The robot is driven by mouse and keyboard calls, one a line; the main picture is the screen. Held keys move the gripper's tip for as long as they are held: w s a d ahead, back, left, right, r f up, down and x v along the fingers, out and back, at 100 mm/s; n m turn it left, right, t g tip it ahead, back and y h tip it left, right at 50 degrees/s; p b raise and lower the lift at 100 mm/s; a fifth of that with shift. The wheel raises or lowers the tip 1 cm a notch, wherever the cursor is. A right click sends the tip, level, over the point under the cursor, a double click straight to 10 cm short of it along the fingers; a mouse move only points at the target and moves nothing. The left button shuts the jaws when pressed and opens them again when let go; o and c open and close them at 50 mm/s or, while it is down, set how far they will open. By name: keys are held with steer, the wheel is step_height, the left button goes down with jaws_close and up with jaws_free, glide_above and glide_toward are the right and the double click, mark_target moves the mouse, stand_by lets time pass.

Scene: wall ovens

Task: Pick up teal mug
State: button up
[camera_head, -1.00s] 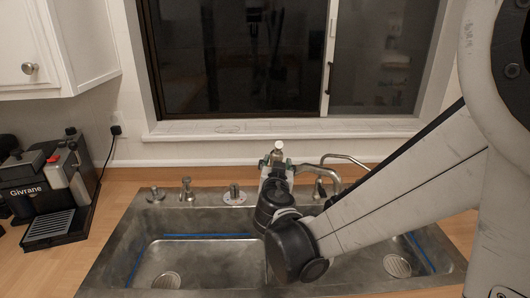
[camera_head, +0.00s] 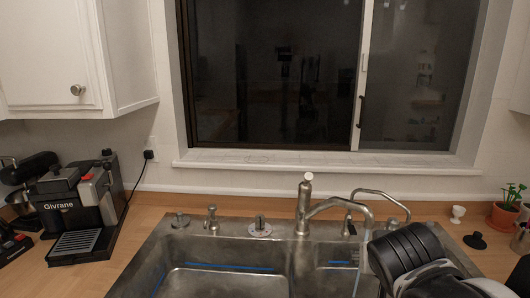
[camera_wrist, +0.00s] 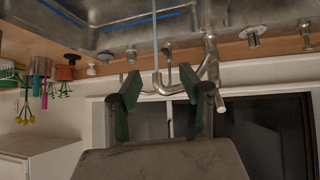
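I see no teal mug that I can make out in either current view. My gripper (camera_wrist: 158,84) shows in the wrist view, which is upside down. Its two dark, green-tinted fingers stand apart, with nothing held between them. The faucet spout lies behind the fingers in that view. In the head view my arm comes in at the lower right, over the right side of the sink, and the fingers cannot be made out there.
The steel sink (camera_head: 132,270) has a tall faucet (camera_head: 304,205) and a thin curved tap (camera_head: 378,192). A coffee machine (camera_head: 80,208) stands left. A small white cup (camera_head: 457,214), black stopper (camera_head: 475,241) and potted plant (camera_head: 503,216) are right. The counter beside the coffee machine has free room.

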steer(key=s+a+f+n+g+y+b, duration=0.1)
steer(key=s+a+f+n+y, duration=0.1)
steer(key=s, duration=0.7)
steer(key=shift+s+f+g+y, duration=0.2)
steer(key=shift+f+g+y, duration=0.15)
steer(key=shift+f, duration=0.25)
steer(key=o, duration=0.3)
steer(key=shift+s+a+f, duration=0.1)
steer(key=shift+s+a, duration=0.2)
steer(key=shift+s, duration=0.1)
steer(key=shift+w, duration=0.1)
